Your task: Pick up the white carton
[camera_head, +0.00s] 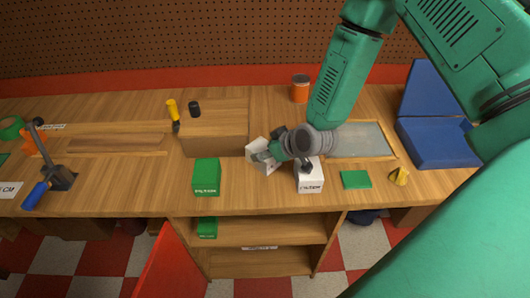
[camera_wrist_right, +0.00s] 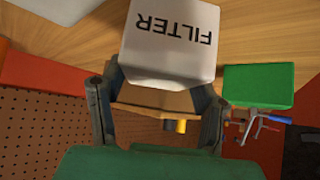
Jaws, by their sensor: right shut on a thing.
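A white carton (camera_head: 259,163) sits tilted in the jaws of my right gripper (camera_head: 270,154) in the head view, in front of the wooden block. In the right wrist view the same carton (camera_wrist_right: 170,45) shows its FILTER lettering upside down, between the two dark fingers of my right gripper (camera_wrist_right: 155,90). The gripper is shut on it, and the fingers hide part of its sides. Whether its base touches the table is hard to tell. A second white carton (camera_head: 310,182), also marked FILTER, stands just right of it. My left gripper is not in view.
A green carton (camera_head: 206,177) stands to the left, near the front edge. A wooden block (camera_head: 215,145) is behind. A flat green box (camera_head: 356,179), a yellow cone (camera_head: 398,176) and a blue bin (camera_head: 440,145) lie right. An orange can (camera_head: 300,88) stands at the back.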

